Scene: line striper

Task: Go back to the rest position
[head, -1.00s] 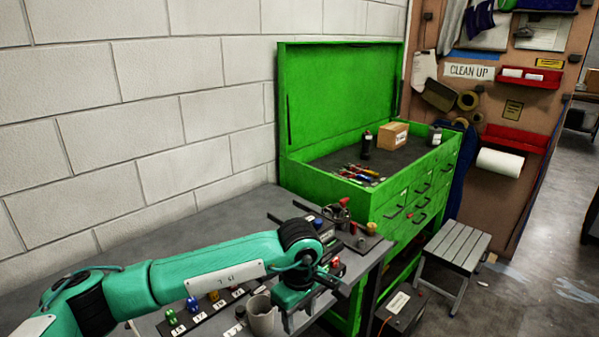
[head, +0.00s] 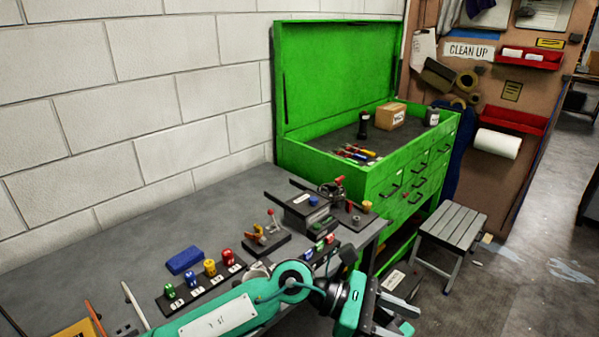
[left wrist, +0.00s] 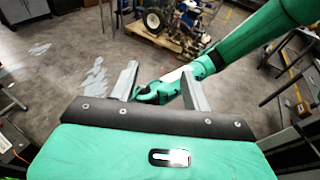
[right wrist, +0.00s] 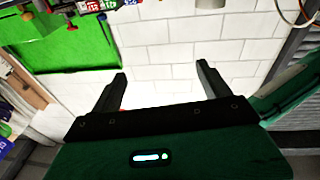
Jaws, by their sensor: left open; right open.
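My left gripper (head: 394,316) is in the lower part of the head view, in front of the workbench (head: 120,240) and off its front edge. Its jaws are apart and hold nothing; in the left wrist view the two fingers (left wrist: 160,69) stand open above the concrete floor. My right gripper is outside the head view. In the right wrist view its fingers (right wrist: 162,69) are spread and empty, with the white brick wall beyond. Nothing is in contact with either gripper's fingers that I can see.
Numbered colored blocks (head: 210,268), a blue block (head: 185,260) and small fixtures (head: 265,238) stand on the bench. A green tool chest (head: 340,90) is behind. A stool (head: 452,226) stands right of it. A wheeled machine (left wrist: 160,20) stands on a pallet.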

